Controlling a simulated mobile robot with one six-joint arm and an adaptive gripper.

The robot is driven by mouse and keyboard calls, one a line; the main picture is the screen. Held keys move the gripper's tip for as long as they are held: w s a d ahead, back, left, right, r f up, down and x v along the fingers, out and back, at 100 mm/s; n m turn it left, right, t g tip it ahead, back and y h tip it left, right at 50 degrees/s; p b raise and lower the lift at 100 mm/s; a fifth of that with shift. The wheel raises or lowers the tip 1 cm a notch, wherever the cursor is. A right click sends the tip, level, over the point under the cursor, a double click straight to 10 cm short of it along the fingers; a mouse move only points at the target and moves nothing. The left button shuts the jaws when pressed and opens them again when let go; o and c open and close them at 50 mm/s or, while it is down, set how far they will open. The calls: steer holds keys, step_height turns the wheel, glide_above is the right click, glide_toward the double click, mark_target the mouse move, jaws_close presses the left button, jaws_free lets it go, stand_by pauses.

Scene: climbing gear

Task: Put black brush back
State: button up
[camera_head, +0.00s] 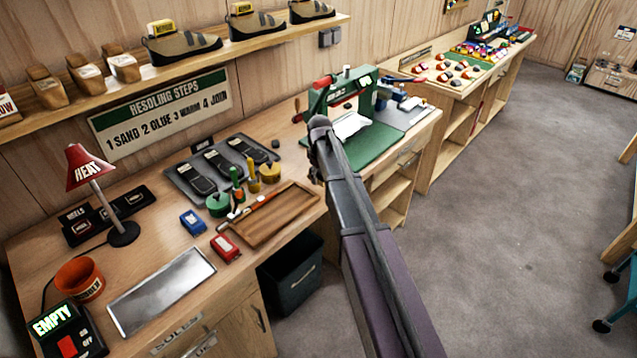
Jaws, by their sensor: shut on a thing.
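I cannot make out a black brush in the head view. My dark arm runs up from the lower right and its visible end lies in front of the bench, beside the green press (362,85). My gripper does not show, so what it holds is hidden. A green pot (219,205) and yellow pots (270,173) stand mid-bench, with green and yellow upright handles near them. A wooden tray (285,222) lies in front of them, with a long orange-handled tool (262,202) along its back edge.
Dark shoe soles lie on a grey tray (177,174). A red heat lamp (88,165), orange pot (80,280), metal plate (160,290), blue box (193,222) and red box (225,247) occupy the left bench. A black bin (290,275) stands below. The right floor is largely clear.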

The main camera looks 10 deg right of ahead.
steer(key=shift+w, duration=0.15)
steer(key=shift+w, duration=0.6)
step_height(320, 180, down, 4)
steer(key=b, duration=0.3)
steer(key=shift+a+r+b, duration=0.1)
steer(key=shift+r+b, duration=0.05)
steer(key=shift+b, duration=0.2)
steer(key=o, duration=1.1)
step_height(320, 180, up, 12)
steer(key=p, duration=1.2)
